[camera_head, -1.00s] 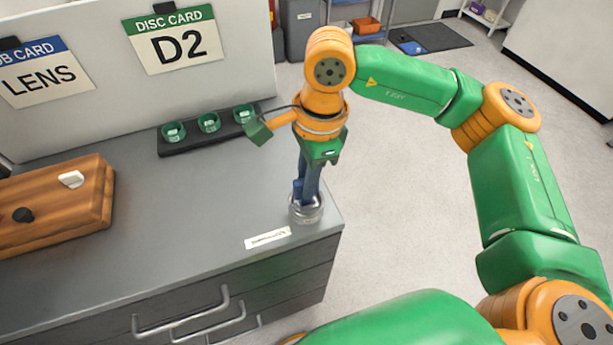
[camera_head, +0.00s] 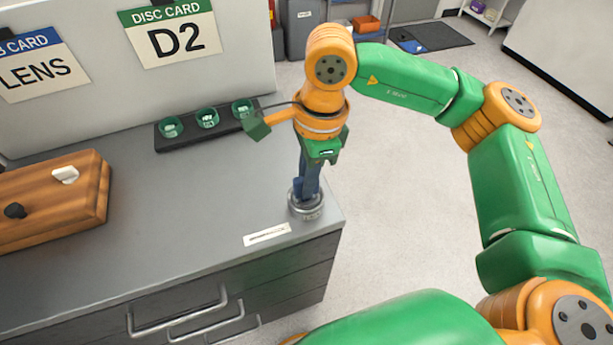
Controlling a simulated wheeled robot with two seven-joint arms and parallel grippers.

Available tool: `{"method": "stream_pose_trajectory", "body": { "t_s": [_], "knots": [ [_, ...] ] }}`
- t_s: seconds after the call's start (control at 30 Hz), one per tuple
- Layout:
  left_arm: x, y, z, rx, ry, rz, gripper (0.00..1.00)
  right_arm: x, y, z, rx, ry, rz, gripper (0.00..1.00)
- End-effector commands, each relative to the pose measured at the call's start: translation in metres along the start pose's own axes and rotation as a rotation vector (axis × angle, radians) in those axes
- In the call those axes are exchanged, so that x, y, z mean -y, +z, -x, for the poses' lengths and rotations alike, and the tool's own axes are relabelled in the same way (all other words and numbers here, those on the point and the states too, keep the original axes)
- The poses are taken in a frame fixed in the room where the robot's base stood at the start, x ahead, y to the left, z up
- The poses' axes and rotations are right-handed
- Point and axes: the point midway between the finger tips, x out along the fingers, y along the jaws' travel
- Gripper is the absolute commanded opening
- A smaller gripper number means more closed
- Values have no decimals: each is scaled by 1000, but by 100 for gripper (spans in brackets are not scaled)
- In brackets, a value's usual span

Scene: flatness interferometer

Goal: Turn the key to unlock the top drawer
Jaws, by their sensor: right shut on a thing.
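A round metal lock fitting (camera_head: 308,212) sits at the right front corner of the grey bench top. My right gripper (camera_head: 304,202) points straight down at it, its blue fingers shut with the tips at the fitting. The key itself is hidden between the fingers and the fitting, so its angle cannot be read. The top drawer (camera_head: 262,276) is in the bench front below, flush with it as far as I can see. My left gripper is not in view.
A paper label (camera_head: 267,235) lies left of the fitting. A wooden block (camera_head: 60,200) with a white and a black knob stands at left. A black rack (camera_head: 190,135) holds green cups behind. Drawer handles (camera_head: 185,322) stick out from the bench front.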

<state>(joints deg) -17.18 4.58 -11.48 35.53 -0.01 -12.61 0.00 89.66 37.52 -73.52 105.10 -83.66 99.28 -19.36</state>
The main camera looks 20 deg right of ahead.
Motion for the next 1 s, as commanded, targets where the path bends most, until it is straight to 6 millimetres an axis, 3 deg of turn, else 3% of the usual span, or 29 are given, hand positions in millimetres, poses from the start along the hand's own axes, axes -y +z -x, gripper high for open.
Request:
{"method": "stream_pose_trajectory", "body": {
  "t_s": [0.27,0.63,1.0],
  "knots": [
    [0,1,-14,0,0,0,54,0,0,-2,0,-26,-207,0],
    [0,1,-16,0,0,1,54,0,0,-2,0,-30,-246,0],
    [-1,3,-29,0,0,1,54,0,0,-1,-1,-63,-517,0]
  ]
}}
